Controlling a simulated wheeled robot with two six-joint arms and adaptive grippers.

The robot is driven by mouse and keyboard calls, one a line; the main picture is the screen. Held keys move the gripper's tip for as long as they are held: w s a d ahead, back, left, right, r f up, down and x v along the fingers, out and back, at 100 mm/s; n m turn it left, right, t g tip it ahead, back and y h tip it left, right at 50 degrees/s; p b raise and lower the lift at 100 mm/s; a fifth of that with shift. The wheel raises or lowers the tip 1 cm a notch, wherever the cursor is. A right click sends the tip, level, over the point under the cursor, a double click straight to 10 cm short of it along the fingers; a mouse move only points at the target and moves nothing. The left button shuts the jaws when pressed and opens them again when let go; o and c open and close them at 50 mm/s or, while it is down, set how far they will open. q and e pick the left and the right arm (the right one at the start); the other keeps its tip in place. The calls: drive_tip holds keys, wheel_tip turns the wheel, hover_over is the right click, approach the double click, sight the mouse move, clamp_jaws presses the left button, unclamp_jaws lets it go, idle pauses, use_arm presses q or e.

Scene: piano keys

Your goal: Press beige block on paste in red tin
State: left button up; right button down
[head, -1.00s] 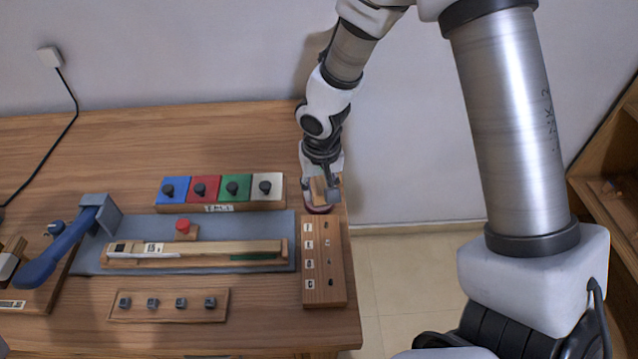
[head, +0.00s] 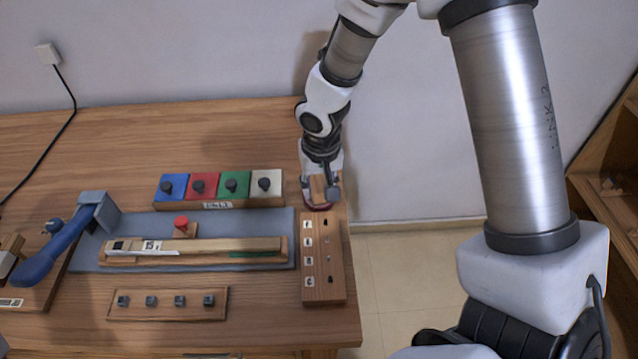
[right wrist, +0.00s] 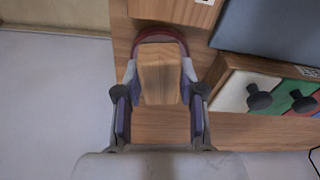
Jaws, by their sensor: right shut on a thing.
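The beige block (right wrist: 159,72) is held between the fingers of my right gripper (right wrist: 160,98) in the right wrist view. In the head view the block (head: 320,187) shows between the fingers of my right gripper (head: 320,193), at the table's right end. The red tin (right wrist: 161,33) lies at the block's far end in the right wrist view, and its rim shows around that end. A bit of the tin (head: 319,207) shows below the gripper in the head view. The paste is hidden, and I cannot tell whether the block touches it. My left gripper is out of view.
A wooden strip with labelled slots (head: 322,262) lies just in front of the tin. A rack of blue, red, green and white knobbed tiles (head: 220,204) stands to the left. A grey mat with a wooden key (head: 190,246) and a blue-handled lever (head: 62,250) are farther left.

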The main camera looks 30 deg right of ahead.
sight(319, 182)
drive_tip(key=shift+s+f+b, duration=0.1)
drive_tip(key=shift+f+b, duration=0.3)
drive_tip(key=shift+b, duration=0.05)
idle(1.2)
wheel_tip(319, 182, up, 7)
drive_tip(key=p, duration=0.6)
drive_tip(key=shift+r, duration=0.1)
idle(0.3)
idle(0.4)
